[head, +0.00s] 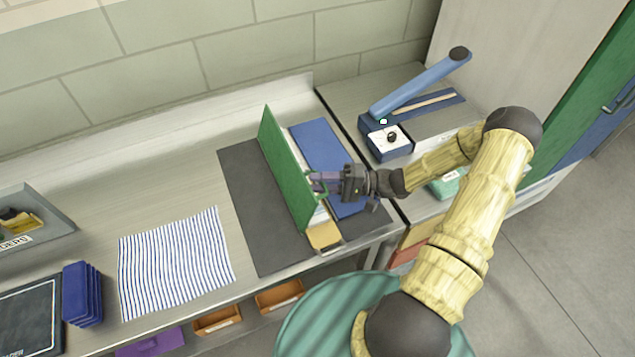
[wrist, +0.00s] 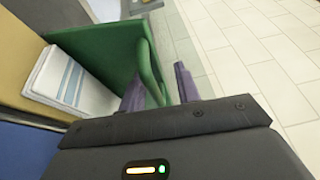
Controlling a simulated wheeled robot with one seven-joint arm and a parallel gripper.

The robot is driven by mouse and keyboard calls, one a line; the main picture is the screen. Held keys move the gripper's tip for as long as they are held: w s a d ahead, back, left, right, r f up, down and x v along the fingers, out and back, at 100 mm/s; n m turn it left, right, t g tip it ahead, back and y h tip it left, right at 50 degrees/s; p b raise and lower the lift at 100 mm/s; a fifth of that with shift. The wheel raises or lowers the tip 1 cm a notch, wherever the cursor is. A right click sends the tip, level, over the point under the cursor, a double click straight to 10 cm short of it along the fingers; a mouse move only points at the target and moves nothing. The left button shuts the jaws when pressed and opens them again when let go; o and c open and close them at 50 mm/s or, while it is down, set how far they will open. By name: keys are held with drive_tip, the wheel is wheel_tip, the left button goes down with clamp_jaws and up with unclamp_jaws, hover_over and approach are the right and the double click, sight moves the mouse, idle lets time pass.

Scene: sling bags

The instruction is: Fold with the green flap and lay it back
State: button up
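The green flap (head: 287,170) stands nearly upright over a dark grey mat (head: 245,195), with a blue panel (head: 322,150) to its right. It shows in the wrist view (wrist: 95,58) with a green loop handle (wrist: 150,72) on its edge. Folded white cloth with blue stripes (wrist: 62,82) lies beside the flap. My gripper (head: 316,184) is at the handle on the flap's right side. In the wrist view its two purple fingers (wrist: 160,90) are apart, with the handle's bar between them, nearer the left finger. My gripper hides part of the blue panel.
A striped cloth (head: 175,262) lies flat to the left, next to a blue stack (head: 82,293). A grey tray (head: 30,220) is at far left. A blue lever device (head: 420,85) stands on the right counter. Orange bins (head: 217,320) sit below the front edge.

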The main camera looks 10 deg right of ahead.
drive_tip(key=b+v, duration=0.5)
drive_tip(key=v, duration=1.1)
drive_tip(key=shift+d, duration=0.25)
drive_tip(key=s+a+n+g+h, duration=0.1)
drive_tip(key=s+a+g+h, duration=0.4)
drive_tip(key=a+g+h, duration=0.35)
drive_tip(key=s+a+r+n+t+h, duration=0.1)
drive_tip(key=s+a+r+t+h, duration=0.2)
drive_tip(key=r+t+h, duration=0.4)
drive_tip(key=a+r+h, duration=0.1)
drive_tip(key=h, duration=0.1)
drive_tip(key=shift+a+r+h, duration=0.2)
drive_tip(key=shift+a+h, duration=0.05)
drive_tip(key=shift+h, duration=0.1)
